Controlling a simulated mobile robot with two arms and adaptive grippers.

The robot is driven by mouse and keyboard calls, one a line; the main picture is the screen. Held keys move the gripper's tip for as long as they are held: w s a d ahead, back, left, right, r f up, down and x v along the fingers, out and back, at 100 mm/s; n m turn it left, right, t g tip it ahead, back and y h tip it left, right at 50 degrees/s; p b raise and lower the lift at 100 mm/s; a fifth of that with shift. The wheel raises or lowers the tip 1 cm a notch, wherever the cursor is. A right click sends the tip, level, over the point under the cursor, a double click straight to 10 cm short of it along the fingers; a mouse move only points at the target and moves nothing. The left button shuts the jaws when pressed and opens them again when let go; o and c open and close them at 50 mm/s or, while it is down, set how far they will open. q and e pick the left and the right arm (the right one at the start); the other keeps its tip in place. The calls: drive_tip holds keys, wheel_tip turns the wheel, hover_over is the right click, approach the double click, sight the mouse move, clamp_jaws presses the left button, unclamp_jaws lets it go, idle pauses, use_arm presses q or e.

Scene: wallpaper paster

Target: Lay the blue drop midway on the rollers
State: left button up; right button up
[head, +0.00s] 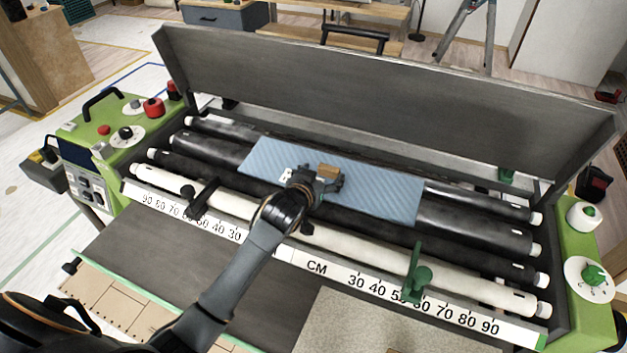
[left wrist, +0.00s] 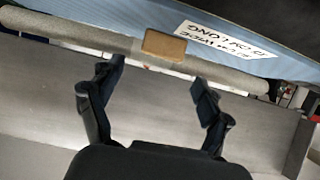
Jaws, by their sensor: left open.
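The blue drop (head: 385,195) is a flat, ribbed light-blue sheet over the black rollers (head: 480,232), near the middle of their length. I cannot tell whether it rests fully on them. In the left wrist view the blue drop (left wrist: 110,15) carries a white label with black print, and a grey bar (left wrist: 60,30) with a tan block (left wrist: 165,45) runs along its edge. My left gripper (head: 315,186) is over the sheet and hides part of it. Its fingers (left wrist: 155,85) are spread, apart from the tan block, with nothing between them. My right gripper is not in view.
A white roller (head: 360,243) and a centimetre scale (head: 316,266) run along the front. A tall grey panel (head: 380,110) stands behind the rollers. A black stop (head: 203,198) and a green stop (head: 418,272) sit along the scale. Green end housings flank the machine.

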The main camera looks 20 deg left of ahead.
use_arm(q)
drive_tip(key=shift+v, duration=2.8)
